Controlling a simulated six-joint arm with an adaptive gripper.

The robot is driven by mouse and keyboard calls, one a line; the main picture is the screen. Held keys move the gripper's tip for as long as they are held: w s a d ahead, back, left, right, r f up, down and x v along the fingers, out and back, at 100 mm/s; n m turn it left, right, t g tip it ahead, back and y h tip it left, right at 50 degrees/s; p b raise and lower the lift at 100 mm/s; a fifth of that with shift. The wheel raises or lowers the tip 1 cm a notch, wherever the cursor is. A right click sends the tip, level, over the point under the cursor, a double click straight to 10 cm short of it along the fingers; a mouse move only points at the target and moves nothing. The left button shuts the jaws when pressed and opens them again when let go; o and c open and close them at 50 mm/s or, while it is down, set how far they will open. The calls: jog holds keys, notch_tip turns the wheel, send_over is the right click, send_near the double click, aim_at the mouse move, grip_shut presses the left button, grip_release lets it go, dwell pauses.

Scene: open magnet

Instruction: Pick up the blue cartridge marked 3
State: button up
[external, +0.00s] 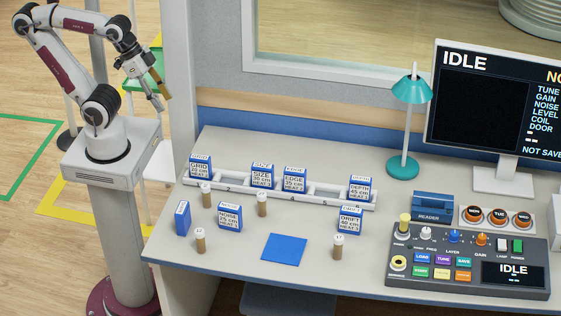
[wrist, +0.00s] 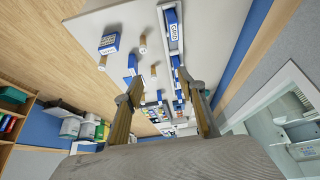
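Several blue-and-white cartridges are in the external view. A rack (external: 327,192) holds a GRID cartridge (external: 201,172), a SIZE cartridge (external: 262,177), an EDGE cartridge (external: 294,180) and a DEPTH cartridge (external: 360,189). In front of it stand a cartridge turned sideways (external: 183,218), one whose label may read NOISE (external: 230,216), and a DRIFT cartridge (external: 350,220). The small label digits are too blurred to tell which is marked 3. My gripper (external: 160,93) is open and empty, raised left of the desk; its spread fingers show in the wrist view (wrist: 163,105).
Several small brown cylinders with white tops, such as one at the front (external: 200,240), stand among the cartridges. A blue square (external: 284,249) lies at the desk's front. A control console (external: 467,262), blue reader (external: 433,206), teal lamp (external: 403,166) and monitor (external: 480,100) occupy the right.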

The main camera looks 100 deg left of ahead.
jog(key=shift+w, duration=0.15)
jog(key=t, duration=0.6)
send_over(346, 210)
jog(key=s+a, duration=0.2)
jog(key=s, duration=1)
notch_tip(346, 210, down, 11)
jog(key=shift+w+d+f+m+t+h, duration=0.15)
jog(key=shift+w+d+f+t, duration=0.2)
jog(key=shift+w+f, duration=1.3)
jog(key=shift+w+d+f+m+t+h, duration=0.1)
jog(key=shift+w+d+f+t, duration=0.3)
jog(key=shift+f, duration=2.3)
jog(key=shift+w+d+f+m+t+h, duration=0.2)
jog(key=shift+w+f, duration=1)
jog(key=shift+f, duration=1)
jog(key=shift+a, duration=0.1)
